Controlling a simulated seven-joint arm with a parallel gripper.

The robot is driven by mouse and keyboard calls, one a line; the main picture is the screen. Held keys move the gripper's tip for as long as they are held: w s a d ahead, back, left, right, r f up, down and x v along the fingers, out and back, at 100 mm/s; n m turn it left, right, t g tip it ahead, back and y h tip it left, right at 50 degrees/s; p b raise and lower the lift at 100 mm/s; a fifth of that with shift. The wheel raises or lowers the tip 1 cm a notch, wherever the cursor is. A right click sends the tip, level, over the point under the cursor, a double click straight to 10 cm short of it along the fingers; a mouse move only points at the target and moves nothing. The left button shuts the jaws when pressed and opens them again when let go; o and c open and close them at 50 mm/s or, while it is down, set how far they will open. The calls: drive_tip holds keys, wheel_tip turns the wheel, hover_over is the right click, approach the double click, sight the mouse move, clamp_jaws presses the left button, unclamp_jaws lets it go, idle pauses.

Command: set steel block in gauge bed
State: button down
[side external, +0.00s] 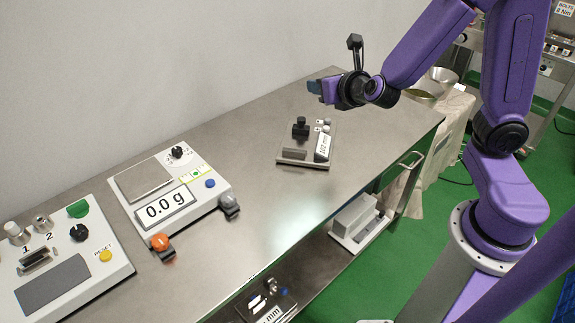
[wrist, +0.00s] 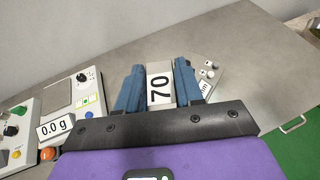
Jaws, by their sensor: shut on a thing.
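In the side external view my gripper (side external: 318,88) is raised above the far part of the bench, and the block cannot be made out there. The gauge (side external: 291,161) sits on the bench below and left of the gripper, with a black knob, a grey block-like part and a tilted "mm" display. In the wrist view the gauge (wrist: 208,74) is partly hidden behind the right finger and the block.
A scale (side external: 201,191) reading "0.0 g" stands left of the gauge. A white control panel (side external: 104,268) with knobs is at the far left. The steel bench (side external: 262,205) is clear between scale and gauge. Other devices (side external: 357,222) sit on the lower shelf.

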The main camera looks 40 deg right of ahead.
drive_tip(key=w+a+f+n+y, duration=0.1)
drive_tip(key=a+f, duration=0.3)
drive_tip(key=f, duration=0.3)
drive_tip(key=n+y, duration=0.2)
drive_tip(key=y, duration=0.1)
hover_over(260, 175)
drive_tip(key=shift+t, duration=0.3)
wheel_tip(260, 175, down, 18)
drive_tip(key=shift+f, duration=0.1)
drive_tip(key=shift+a+f, duration=0.1)
drive_tip(key=shift+f, duration=1.45)
drive_tip(key=shift+f, duration=0.2)
drive_tip(key=c, duration=0.7)
unclamp_jaws()
